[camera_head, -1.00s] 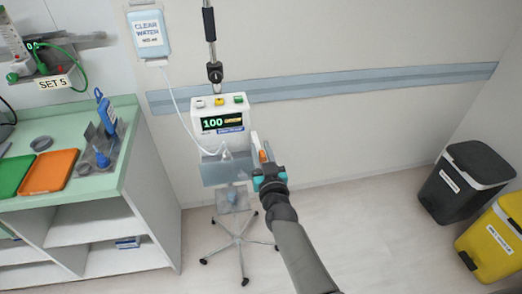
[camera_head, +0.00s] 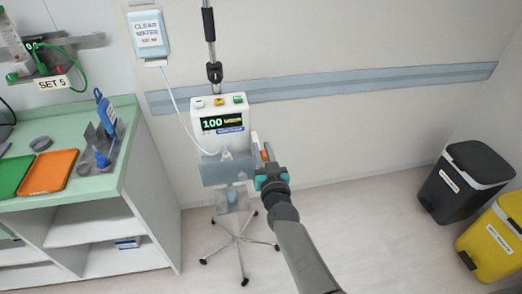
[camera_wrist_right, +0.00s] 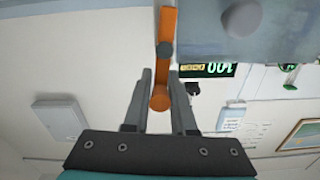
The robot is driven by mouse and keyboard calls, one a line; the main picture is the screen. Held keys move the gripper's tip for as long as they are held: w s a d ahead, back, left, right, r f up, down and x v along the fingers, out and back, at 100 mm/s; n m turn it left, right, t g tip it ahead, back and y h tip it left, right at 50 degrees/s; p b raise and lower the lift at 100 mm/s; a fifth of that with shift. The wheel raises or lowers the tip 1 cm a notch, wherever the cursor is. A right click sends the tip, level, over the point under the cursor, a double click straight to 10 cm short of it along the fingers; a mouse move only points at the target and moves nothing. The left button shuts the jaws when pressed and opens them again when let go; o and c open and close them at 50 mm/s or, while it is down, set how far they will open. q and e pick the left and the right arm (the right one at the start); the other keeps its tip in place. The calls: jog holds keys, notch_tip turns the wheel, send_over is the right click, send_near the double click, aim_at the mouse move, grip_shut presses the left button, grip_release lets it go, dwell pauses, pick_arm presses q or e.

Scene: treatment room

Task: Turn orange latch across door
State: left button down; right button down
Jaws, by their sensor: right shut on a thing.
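The orange latch (camera_wrist_right: 167,30) shows in the wrist view as a bar with a dark pivot and a round orange knob at its lower end. It lies alongside the grey door (camera_wrist_right: 215,35), not across it. In the head view the door (camera_head: 227,172) is on the lower front of the white pump, and a little of the latch (camera_head: 264,155) shows at its right. My right gripper (camera_wrist_right: 161,88) is shut on the latch's knob end, with a finger on each side. It also shows in the head view (camera_head: 261,160), partly hiding the latch. My left gripper is out of view.
The pump (camera_head: 218,110) reads 100 and stands on a wheeled pole base (camera_head: 238,240). A thin tube runs to it from the water bag (camera_head: 148,35). A green-topped counter (camera_head: 85,185) stands left. Black (camera_head: 465,180) and yellow (camera_head: 495,240) bins stand right. Floor between is clear.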

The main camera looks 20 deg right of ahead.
jog(key=shift+s+d+f+m+b, duration=0.1)
jog(key=shift+d+f+m+b, duration=0.7)
jog(key=shift+m, duration=1.95)
jog(key=shift+s+d+f+m+b, duration=0.1)
jog(key=shift+d+f+m+b, duration=0.75)
jog(key=shift+m, duration=1.95)
jog(key=shift+s+d+f+m+b, duration=0.15)
jog(key=shift+f+m+b, duration=0.35)
jog(key=shift+m+b, duration=1.5)
jog(key=shift+w+m+p, duration=0.1)
jog(key=shift+m+p, duration=0.65)
jog(key=shift+m, duration=0.2)
jog(key=c, duration=0.7)
grip_release()
jog(key=s, duration=0.5)
jog(key=s+a, duration=0.1)
jog(key=s, duration=0.9)
jog(key=shift+s+a+p, duration=0.1)
jog(key=shift+a+p, duration=0.25)
